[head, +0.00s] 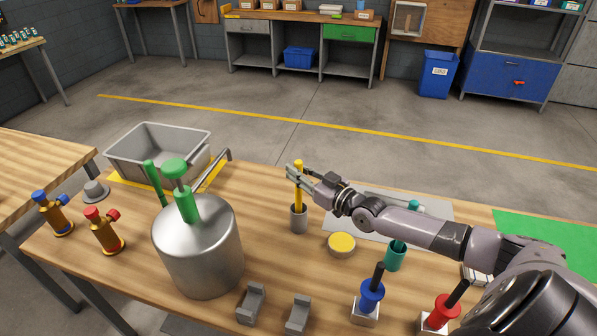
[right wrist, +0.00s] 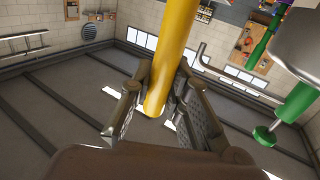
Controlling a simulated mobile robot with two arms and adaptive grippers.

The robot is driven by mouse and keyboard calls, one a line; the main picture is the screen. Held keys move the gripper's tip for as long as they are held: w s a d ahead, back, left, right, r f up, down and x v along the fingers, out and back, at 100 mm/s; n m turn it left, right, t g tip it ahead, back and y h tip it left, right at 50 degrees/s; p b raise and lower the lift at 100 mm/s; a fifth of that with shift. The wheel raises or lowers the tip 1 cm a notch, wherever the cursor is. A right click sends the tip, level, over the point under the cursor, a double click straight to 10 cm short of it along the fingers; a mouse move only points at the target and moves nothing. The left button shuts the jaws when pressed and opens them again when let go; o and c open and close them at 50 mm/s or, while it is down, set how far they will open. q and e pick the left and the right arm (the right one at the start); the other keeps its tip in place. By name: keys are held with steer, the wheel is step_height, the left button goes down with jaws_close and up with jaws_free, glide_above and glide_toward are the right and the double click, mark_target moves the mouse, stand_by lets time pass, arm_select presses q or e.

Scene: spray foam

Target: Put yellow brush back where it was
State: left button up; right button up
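The yellow brush (head: 299,196) stands nearly upright, its lower part inside a small grey cup (head: 299,221) on the workbench. My right gripper (head: 299,177) reaches in from the right and is shut on the upper handle, above the cup rim. In the right wrist view, which is upside down, the yellow handle (right wrist: 174,50) passes between my two fingers (right wrist: 165,75), with both tips against its sides. The brush's lower end is hidden in the cup. My left gripper is out of view.
A metal tank (head: 198,250) with a green pump knob stands left of the cup. A grey bin (head: 150,160) is behind left. Brass sprayers (head: 105,232) stand at the left.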

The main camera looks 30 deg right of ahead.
steer(key=o, duration=0.4)
steer(key=shift+p+v, duration=0.3)
steer(key=shift+v, duration=5.65)
steer(key=shift+r, duration=0.1)
